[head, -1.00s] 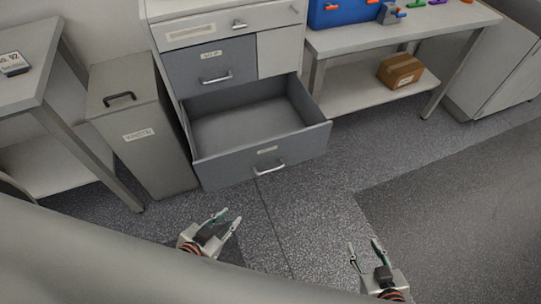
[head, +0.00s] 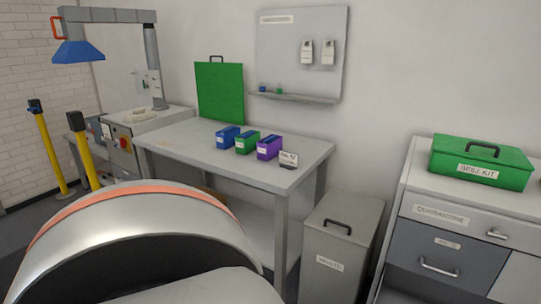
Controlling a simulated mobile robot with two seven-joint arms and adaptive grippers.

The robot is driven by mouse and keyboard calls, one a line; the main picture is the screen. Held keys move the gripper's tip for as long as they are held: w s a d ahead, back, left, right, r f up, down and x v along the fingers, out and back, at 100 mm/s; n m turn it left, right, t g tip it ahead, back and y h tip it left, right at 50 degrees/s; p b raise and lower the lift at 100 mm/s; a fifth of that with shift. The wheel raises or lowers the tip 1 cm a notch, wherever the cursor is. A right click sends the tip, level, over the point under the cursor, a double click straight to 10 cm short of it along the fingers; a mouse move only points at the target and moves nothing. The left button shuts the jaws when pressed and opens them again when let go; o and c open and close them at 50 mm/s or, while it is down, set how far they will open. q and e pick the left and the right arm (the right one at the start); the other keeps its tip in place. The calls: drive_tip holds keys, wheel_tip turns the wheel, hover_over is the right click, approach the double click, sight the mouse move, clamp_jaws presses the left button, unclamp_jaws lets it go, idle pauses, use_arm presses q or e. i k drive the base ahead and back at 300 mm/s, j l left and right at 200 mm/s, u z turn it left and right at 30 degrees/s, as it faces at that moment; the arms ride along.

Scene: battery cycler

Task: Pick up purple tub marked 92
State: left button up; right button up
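A purple tub (head: 269,147) stands upright on the light grey table (head: 190,150) in the head view. It is the rightmost of three small tubs in a row, with a white label on its front too small to read. A small card sign (head: 288,159) stands just right of it, near the table's right end; its text seems to include 92. Neither of my grippers is in view now. A large curved part of my own body fills the lower left.
A green tub (head: 246,144) and a blue tub (head: 228,137) stand left of the purple one. A green panel (head: 220,92) stands behind them. A grey bin (head: 338,245) is right of the table, then a cabinet (head: 450,247) with a green kit box (head: 481,162). Yellow posts (head: 84,150) stand left.

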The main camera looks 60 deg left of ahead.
sight(265, 153)
drive_tip(key=u, duration=2.05)
drive_tip(key=i+j+z, duration=0.1)
drive_tip(key=z, duration=0.5)
drive_tip(key=i+j+z, duration=0.15)
drive_tip(key=j+z, duration=0.5)
drive_tip(key=j, duration=0.25)
drive_tip(key=j+z, duration=0.1)
drive_tip(key=j, duration=0.4)
drive_tip(key=i+j+z, duration=0.15)
drive_tip(key=j, duration=0.35)
